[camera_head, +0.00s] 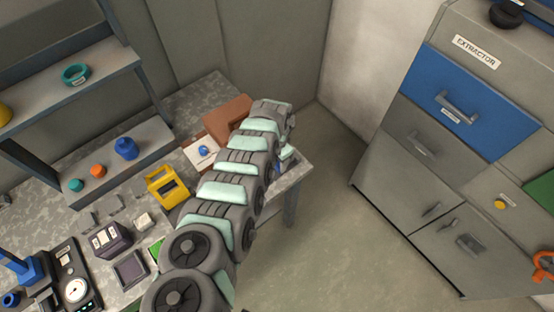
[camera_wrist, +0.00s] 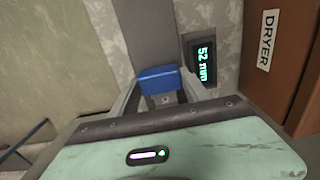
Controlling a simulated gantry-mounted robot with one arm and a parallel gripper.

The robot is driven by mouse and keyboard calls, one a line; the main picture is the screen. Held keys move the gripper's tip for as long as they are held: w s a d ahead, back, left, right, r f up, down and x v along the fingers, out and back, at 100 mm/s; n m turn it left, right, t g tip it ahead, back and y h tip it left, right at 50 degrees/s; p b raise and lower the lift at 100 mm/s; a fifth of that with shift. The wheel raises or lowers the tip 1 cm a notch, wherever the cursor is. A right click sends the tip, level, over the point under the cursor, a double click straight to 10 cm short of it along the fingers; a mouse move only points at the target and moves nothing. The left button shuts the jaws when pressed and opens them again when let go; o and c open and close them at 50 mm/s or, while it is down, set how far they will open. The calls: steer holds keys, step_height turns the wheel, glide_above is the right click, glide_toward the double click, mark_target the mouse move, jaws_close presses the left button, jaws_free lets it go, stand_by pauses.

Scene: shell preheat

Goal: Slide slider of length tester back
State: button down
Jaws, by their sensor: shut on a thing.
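In the wrist view, the blue slider (camera_wrist: 160,79) of the length tester sits between the two fingers of my gripper (camera_wrist: 165,88), which is shut on it. The tester's grey track (camera_wrist: 153,30) runs away beyond the slider. The tester's dark display (camera_wrist: 205,62) beside it reads 52 mm. In the head view, my arm reaches over the table to its far right corner, and my gripper (camera_head: 286,155) is there. The arm hides most of the tester in that view.
A brown box labelled DRYER (camera_wrist: 266,60) stands close to the right of the tester; it also shows in the head view (camera_head: 228,118). A yellow device (camera_head: 166,187) stands left of my arm. The floor right of the table is clear up to the cabinet (camera_head: 420,145).

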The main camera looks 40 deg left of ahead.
stand_by(0.3)
steer(key=shift+s+r+p, duration=0.25)
steer(key=shift+s+p, duration=0.25)
steer(key=shift+p, duration=0.5)
steer(key=s+p, duration=0.2)
steer(key=p, duration=0.1)
steer(key=shift+s+a, duration=0.2)
steer(key=shift+s, duration=0.05)
steer(key=shift+f, duration=0.2)
steer(key=c, duration=0.5)
jaws_free()
steer(key=shift+s, duration=0.1)
